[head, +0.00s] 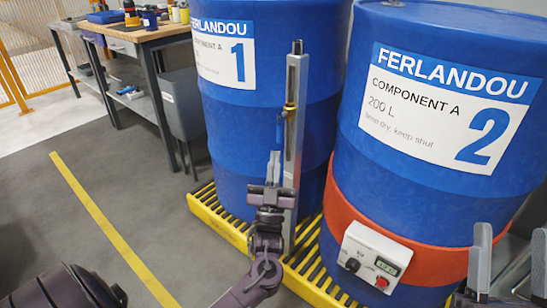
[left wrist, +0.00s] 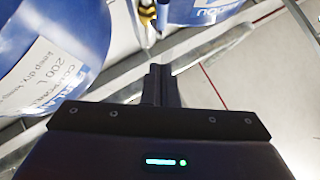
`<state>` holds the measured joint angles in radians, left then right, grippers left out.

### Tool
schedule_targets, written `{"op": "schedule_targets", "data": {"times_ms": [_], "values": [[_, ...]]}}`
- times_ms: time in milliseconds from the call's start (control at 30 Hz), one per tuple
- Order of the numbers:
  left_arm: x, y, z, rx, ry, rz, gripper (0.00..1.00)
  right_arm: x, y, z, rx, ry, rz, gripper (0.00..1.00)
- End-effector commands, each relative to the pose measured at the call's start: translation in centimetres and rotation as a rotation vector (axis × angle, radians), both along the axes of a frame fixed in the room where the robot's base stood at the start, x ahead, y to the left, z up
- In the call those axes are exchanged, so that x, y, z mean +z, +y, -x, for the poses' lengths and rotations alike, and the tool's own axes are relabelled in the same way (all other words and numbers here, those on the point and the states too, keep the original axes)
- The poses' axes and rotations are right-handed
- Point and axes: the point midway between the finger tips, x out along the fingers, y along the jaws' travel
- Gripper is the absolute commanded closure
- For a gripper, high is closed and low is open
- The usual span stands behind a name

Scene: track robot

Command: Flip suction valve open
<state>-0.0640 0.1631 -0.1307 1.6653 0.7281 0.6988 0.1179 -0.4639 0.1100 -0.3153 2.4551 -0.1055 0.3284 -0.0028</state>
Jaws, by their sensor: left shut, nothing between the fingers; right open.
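The suction valve is a small brass body (head: 289,105) on an upright grey post in front of the drums. Its blue lever (head: 279,131) hangs down along the left side of the post. Brass and blue parts also show at the top of the left wrist view, the brass part (left wrist: 147,18) among them. My left gripper (head: 274,156) is shut and empty, pointing up just below the lever's lower end; I cannot tell whether they touch. Its closed fingers show in the left wrist view (left wrist: 160,70). My right gripper (head: 510,240) is open and empty at the lower right.
Blue drum 1 (head: 240,110) and blue drum 2 (head: 400,180) stand on a yellow slatted pallet (head: 235,232). Drum 2 wears an orange band with a control box (head: 374,257). The grey post (head: 294,160) rises close beside my left gripper. A workbench (head: 150,35) stands back left.

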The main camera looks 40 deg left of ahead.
Motion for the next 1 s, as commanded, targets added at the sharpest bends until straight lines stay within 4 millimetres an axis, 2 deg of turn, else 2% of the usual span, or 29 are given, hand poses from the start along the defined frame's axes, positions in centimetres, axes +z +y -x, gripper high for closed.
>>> {"op": "schedule_targets", "data": {"times_ms": [400, 600, 867, 967, 1000], "values": [[-4.9, -2.3, 4.2, 0.001, 0.003, 0.003, 1.0, -1.5, 0.5, -1.0, 0.001, 0.084, 0.035, 0.45], [-6.0, -2.9, 5.2, 0.001, 0.0, 0.001, 1.0, -2.0, 0.5, -1.0, 0.002, 0.1, 0.038, 0.45], [-5.7, -3.3, 5.2, -0.02, 0.0, 0.011, 1.0, -1.8, 0.6, -1.0, 0.004, 0.088, 0.042, 0.45], [-4.1, -5.0, 4.8, -0.11, 0.009, 0.056, 1.0, -1.7, 0.5, -1.0, 0.004, 0.088, 0.041, 0.45], [-3.0, -6.2, 4.6, -0.171, 0.016, 0.079, 1.0, -1.7, 0.5, -1.0, 0.003, 0.088, 0.04, 0.45]]}}
